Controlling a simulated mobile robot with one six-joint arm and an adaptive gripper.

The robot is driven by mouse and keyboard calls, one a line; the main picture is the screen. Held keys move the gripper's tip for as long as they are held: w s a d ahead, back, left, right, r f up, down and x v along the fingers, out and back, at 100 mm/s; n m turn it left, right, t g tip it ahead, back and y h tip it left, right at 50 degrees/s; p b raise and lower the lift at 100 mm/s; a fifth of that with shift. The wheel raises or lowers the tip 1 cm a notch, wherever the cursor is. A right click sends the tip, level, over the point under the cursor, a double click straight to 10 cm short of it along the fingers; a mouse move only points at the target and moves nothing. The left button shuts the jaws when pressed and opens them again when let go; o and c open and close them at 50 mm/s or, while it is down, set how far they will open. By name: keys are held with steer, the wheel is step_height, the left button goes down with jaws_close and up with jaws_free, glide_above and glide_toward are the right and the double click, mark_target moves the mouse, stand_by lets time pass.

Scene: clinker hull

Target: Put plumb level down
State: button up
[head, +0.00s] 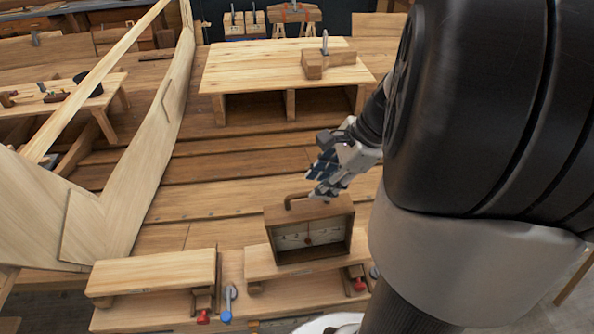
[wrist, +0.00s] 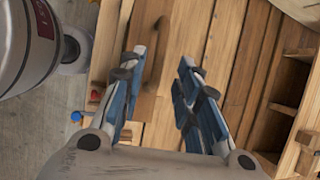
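The plumb level (head: 268,228) is a wooden box frame with an open front, a pale inner face with a small red bob, and a bar handle on top. It stands upright on the front right low bench (head: 262,262). My gripper (head: 318,188) is just above the level's top, near the right part of its handle. In the wrist view my gripper (wrist: 160,85) has its two blue fingers spread apart. The handle (wrist: 157,57) shows between them, closer to the left finger, and is not clamped.
A similar low bench (head: 150,273) stands at the front left, with red knobs (head: 203,316) and a blue-handled clamp (head: 227,305) by it. A larger workbench (head: 255,68) with a wooden block stands behind. Hull planks (head: 150,150) rise at the left.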

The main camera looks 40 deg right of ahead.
steer(key=v, duration=0.8)
steer(key=shift+s+r+p, duration=0.15)
steer(key=shift+r+p, duration=0.2)
steer(key=shift+p, duration=0.1)
steer(key=shift+d, duration=0.15)
steer(key=s+a+f+n+h+b, duration=0.1)
steer(key=s+a+f+n+b, duration=0.1)
steer(key=a+f+n+b, duration=0.7)
steer(key=s+a+f+n+h+b, duration=0.2)
steer(key=a+f+n+b, duration=0.8)
steer(key=a+f+n, duration=0.3)
steer(key=shift+s+a+n, duration=0.4)
steer(key=shift+a+n, duration=0.35)
steer(key=shift+n, duration=0.15)
